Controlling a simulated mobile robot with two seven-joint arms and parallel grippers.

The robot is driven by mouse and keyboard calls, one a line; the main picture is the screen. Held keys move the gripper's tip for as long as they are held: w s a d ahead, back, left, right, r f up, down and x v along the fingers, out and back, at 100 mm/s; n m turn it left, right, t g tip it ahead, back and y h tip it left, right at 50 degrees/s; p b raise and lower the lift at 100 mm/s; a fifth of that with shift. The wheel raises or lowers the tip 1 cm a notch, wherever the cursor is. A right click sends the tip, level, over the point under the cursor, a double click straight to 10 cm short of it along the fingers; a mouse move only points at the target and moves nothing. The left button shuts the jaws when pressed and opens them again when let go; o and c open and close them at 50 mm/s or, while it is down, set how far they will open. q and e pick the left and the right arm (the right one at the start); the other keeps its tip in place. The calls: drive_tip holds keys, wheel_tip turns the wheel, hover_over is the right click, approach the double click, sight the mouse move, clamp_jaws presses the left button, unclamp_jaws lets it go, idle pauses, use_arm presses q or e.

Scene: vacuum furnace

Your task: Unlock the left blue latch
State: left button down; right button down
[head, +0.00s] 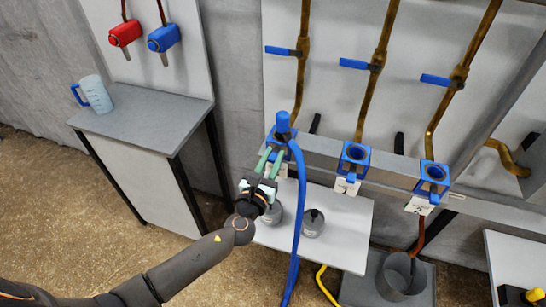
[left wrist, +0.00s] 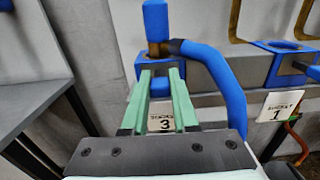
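The left blue socket (head: 270,150) sits on a grey rail with a blue hose plug (head: 283,122) standing in its top. In the left wrist view, this socket (left wrist: 142,68) bears the tag "SOCKET 3" (left wrist: 163,118). A small blue piece that looks like its latch (left wrist: 160,87) shows at the socket's front. My left gripper (head: 269,158) has two green fingers pointing at the socket front. In the left wrist view, the gripper (left wrist: 160,74) is open, with the blue piece between its fingers; contact cannot be told. My right gripper is not in view.
The blue hose (head: 297,220) hangs down just right of my left gripper. Two more blue sockets, the middle one (head: 352,160) and the right one (head: 432,180), sit along the rail. Grey canisters (head: 313,223) stand on a white table below. A side table (head: 150,115) holds a jug (head: 97,95).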

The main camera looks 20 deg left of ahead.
use_arm(q)
drive_tip(key=c, duration=0.7)
unclamp_jaws()
drive_tip(key=shift+s, duration=0.1)
drive_tip(key=shift+s, duration=0.1)
drive_tip(key=s, duration=0.8)
drive_tip(key=s+b, duration=0.1)
drive_tip(key=s, duration=0.3)
drive_tip(key=shift+s+a, duration=0.15)
drive_tip(key=shift+a, duration=0.1)
drive_tip(key=shift+f, duration=0.1)
drive_tip(key=s+f+n+g, duration=0.3)
drive_tip(key=s+f+n, duration=0.1)
drive_tip(key=n, duration=0.7)
drive_tip(key=s+f+n+g+h, duration=0.1)
drive_tip(key=s+f+n, duration=0.4)
drive_tip(key=n, duration=0.7)
drive_tip(key=s+f+n+g+p, duration=0.1)
drive_tip(key=s+f+n+g, duration=0.3)
drive_tip(key=f+n, duration=0.4)
drive_tip(key=shift+s+a+f+n+g+h, duration=0.15)
drive_tip(key=shift+s+n+h, duration=0.1)
drive_tip(key=shift+n, duration=0.6)
drive_tip(key=shift+s+a+f+n+g+h, duration=0.15)
drive_tip(key=shift+s+n, duration=0.1)
drive_tip(key=shift+n, duration=0.6)
